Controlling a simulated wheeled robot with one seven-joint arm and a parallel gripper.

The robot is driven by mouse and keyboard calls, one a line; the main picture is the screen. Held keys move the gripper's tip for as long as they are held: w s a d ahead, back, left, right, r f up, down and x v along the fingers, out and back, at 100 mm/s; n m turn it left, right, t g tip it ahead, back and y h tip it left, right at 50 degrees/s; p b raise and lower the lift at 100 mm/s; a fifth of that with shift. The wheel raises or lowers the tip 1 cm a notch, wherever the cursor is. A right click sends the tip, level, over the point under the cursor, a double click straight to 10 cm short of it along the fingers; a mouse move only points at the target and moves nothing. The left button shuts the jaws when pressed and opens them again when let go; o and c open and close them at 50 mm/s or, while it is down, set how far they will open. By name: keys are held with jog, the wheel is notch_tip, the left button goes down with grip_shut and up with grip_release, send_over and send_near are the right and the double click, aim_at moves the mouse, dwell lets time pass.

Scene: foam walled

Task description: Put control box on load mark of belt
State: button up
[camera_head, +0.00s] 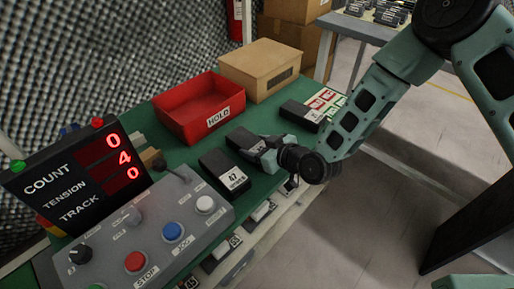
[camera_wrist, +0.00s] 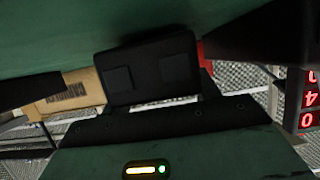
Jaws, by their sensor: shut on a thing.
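My gripper (camera_head: 264,148) is shut on a black box (camera_head: 241,138), taken here as the control box, at the middle of the green surface. In the wrist view the dark box (camera_wrist: 150,66) fills the space in front of the gripper. Its lower edge is hidden, so I cannot tell whether it touches the surface. A second black box with a white "47" label (camera_head: 224,172) lies to its left, and a third black box (camera_head: 301,114) lies to its right. A load mark is not clearly readable; a red, white and green printed patch (camera_head: 326,100) lies at the far right end.
A red HOLD bin (camera_head: 200,105) and a tan carton (camera_head: 259,66) stand behind the boxes. A grey button panel (camera_head: 150,232) and a lit counter display (camera_head: 75,175) are at the left. Bare green surface (camera_head: 175,152) shows before the bin. Floor lies to the right.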

jog(key=shift+f, duration=0.3)
jog(key=shift+f, duration=0.15)
jog(key=o, duration=1.2)
jog(key=shift+r, duration=0.2)
jog(key=shift+s+d+r, duration=0.15)
jog(key=shift+d, duration=0.05)
jog(key=v, duration=1.1)
jog(key=shift+s+p, duration=0.2)
jog(key=shift+p, duration=0.1)
